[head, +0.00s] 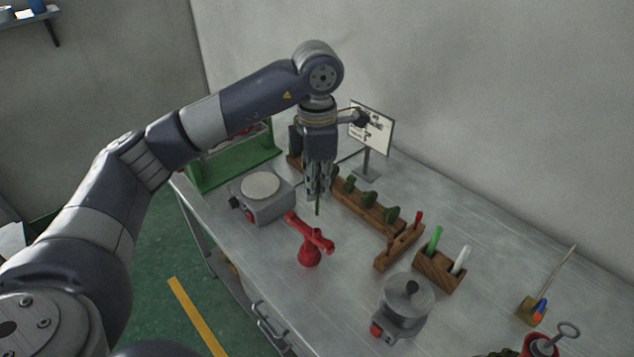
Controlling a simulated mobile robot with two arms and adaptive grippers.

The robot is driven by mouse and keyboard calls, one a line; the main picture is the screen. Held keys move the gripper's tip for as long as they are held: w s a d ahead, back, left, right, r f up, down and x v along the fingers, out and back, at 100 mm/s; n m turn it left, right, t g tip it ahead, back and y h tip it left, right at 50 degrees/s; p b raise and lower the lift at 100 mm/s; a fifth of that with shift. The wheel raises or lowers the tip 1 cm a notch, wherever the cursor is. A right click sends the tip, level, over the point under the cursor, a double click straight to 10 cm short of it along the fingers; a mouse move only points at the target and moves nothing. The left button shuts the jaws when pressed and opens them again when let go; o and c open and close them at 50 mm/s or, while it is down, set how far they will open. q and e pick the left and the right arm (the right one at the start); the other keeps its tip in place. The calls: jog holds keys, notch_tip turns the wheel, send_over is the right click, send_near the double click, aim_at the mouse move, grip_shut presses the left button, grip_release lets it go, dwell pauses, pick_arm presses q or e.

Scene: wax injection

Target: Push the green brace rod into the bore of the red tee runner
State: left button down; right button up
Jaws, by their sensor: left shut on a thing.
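The red tee runner (309,251) stands upright on the metal table, with its crossbar running from upper left to lower right. My left gripper (317,192) points down above the table, just behind the tee in the head view. It is shut on the thin green brace rod (317,208), which hangs upright below the fingers. The rod's lower tip shows close to the crossbar, but I cannot tell the gap in depth. The rod's upper part is hidden by the fingers. I cannot make out the bore's opening. My right gripper is not in view.
A grey device with a round plate (262,187) stands left of the tee. A wooden rack (370,219) with green pieces lies behind. A wooden holder (438,272) and a grey pot (402,307) stand to the right. A sign (371,128) stands behind the gripper.

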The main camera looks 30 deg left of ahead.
aim_at(317, 214)
pick_arm(q)
notch_tip(317, 214, down, 4)
jog(key=b, duration=0.2)
jog(key=shift+b, duration=0.4)
jog(key=shift+f, duration=0.15)
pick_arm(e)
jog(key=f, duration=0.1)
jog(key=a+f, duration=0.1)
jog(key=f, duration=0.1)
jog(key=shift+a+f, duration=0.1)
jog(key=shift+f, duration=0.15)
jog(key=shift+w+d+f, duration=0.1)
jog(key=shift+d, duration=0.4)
pick_arm(q)
jog(key=shift+b, duration=0.35)
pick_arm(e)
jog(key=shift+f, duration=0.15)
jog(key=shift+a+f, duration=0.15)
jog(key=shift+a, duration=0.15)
pick_arm(q)
jog(key=shift+f+b, duration=1.5)
jog(key=shift+f, duration=0.1)
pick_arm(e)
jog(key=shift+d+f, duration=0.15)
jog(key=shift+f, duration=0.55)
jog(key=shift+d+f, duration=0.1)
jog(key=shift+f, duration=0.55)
